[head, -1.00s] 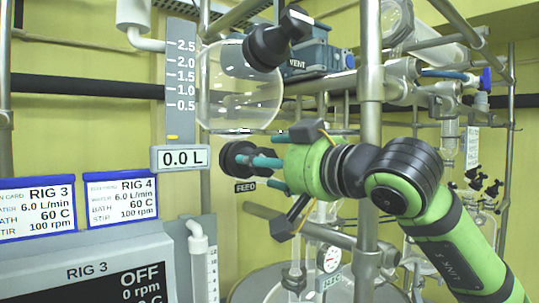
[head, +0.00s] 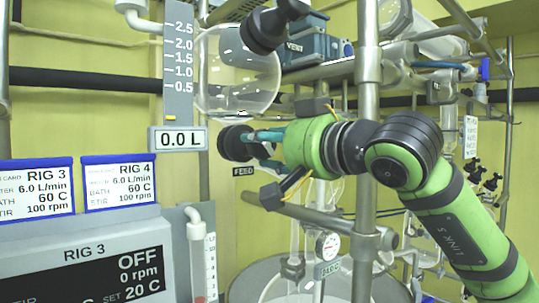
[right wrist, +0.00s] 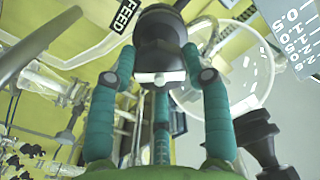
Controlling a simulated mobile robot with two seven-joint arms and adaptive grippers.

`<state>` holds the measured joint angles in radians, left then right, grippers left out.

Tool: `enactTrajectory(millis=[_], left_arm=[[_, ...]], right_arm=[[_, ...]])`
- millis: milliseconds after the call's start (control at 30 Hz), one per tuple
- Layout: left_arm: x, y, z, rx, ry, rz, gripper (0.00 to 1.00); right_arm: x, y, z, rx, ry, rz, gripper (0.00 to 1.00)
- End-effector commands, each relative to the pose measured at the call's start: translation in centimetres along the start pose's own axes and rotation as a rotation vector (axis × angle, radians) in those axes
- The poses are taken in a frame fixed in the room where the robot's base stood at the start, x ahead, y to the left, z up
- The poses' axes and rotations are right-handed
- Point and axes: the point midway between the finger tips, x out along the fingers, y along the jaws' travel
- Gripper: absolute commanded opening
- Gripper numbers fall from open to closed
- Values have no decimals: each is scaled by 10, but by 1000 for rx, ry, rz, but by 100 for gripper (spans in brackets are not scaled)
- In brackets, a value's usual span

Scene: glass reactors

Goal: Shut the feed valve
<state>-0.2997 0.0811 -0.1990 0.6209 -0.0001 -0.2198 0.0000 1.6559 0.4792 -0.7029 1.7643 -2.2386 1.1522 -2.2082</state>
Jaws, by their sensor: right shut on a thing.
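The feed valve is a round black knob (head: 235,143) above a small FEED label (head: 243,170); it also fills the top centre of the right wrist view (right wrist: 162,38). My right gripper (head: 251,142) reaches it from the right, with its green palm facing the knob. In the right wrist view its teal fingers (right wrist: 158,75) are closed around the knob's near end. A white mark (right wrist: 160,77) shows on the knob between the fingertips. The knob's far side and stem are hidden. My left gripper is in neither view.
A clear round glass vessel (head: 238,75) and the black vent knob (head: 262,31) are just above. A metal post (head: 367,120) stands close to my right arm. Below are a gauge (head: 328,245) and glassware. The level readout (head: 178,138) shows 0.0 L.

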Motion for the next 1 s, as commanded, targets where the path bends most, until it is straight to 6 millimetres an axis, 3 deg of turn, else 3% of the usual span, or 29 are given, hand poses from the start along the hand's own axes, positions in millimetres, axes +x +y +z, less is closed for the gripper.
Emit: enactTrajectory(millis=[200, 500, 1000], left_arm=[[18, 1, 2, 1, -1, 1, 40], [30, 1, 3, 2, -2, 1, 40], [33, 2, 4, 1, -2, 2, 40]], right_arm=[[-3, 0, -5, 162, 22, -4, 16], [-3, 1, -8, 327, 22, -5, 16], [-3, 0, -10, 390, 23, -6, 16]])
